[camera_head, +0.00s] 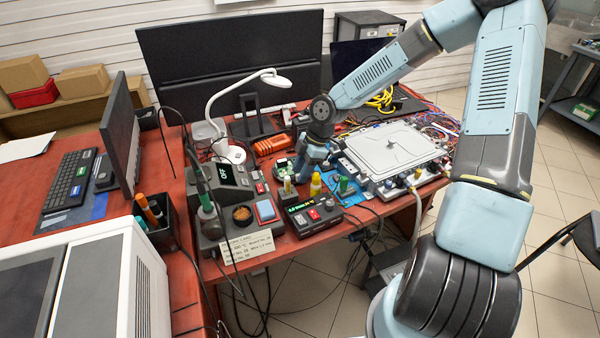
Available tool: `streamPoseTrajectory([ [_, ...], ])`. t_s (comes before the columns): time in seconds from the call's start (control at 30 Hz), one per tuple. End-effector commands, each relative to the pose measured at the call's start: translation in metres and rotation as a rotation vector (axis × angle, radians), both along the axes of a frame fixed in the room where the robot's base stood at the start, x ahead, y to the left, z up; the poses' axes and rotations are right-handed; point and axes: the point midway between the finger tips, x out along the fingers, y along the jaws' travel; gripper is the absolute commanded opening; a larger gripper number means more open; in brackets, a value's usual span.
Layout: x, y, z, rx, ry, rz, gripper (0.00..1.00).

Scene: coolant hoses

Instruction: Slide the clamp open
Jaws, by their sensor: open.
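A silver flat-topped unit (385,147) lies on the right part of the red bench. Fittings line its front side, and a pale hose (416,212) hangs down from its front right corner. The clamp is too small to pick out with certainty among these fittings. My gripper (308,168) is at the left end of the unit, pointing down above the bench clutter. It is open, and nothing shows held between its fingers. My wrist and fingers hide part of the area behind them.
A soldering station (232,178), a small black box with red buttons (312,214) and several coloured bottles crowd the bench left of the unit. A white lamp (228,120) and a large monitor (230,55) stand behind. Loose cables lie at the back right.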

Motion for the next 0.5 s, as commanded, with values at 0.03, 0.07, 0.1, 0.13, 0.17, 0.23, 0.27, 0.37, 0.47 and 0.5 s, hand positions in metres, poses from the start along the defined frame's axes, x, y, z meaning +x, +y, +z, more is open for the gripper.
streamPoseTrajectory([
  [0.03, 0.001, -0.003, 0.006, -0.001, -0.001, -0.003, 0.41],
  [0.07, 0.002, -0.005, 0.01, -0.001, -0.002, -0.004, 0.41],
  [0.1, 0.003, -0.007, 0.015, -0.001, -0.002, -0.004, 0.41],
  [0.13, 0.003, -0.009, 0.019, -0.001, -0.001, -0.005, 0.41],
  [0.17, 0.004, -0.011, 0.024, -0.001, -0.001, -0.005, 0.41],
  [0.23, 0.005, -0.016, 0.036, -0.001, -0.001, -0.005, 0.41],
  [0.27, 0.006, -0.018, 0.041, -0.001, -0.003, -0.005, 0.41],
  [0.37, 0.008, -0.025, 0.058, 0.0, -0.002, -0.005, 0.41],
  [0.47, 0.009, -0.031, 0.075, -0.001, -0.002, -0.004, 0.41],
  [0.5, 0.01, -0.034, 0.081, -0.002, -0.001, -0.004, 0.41],
])
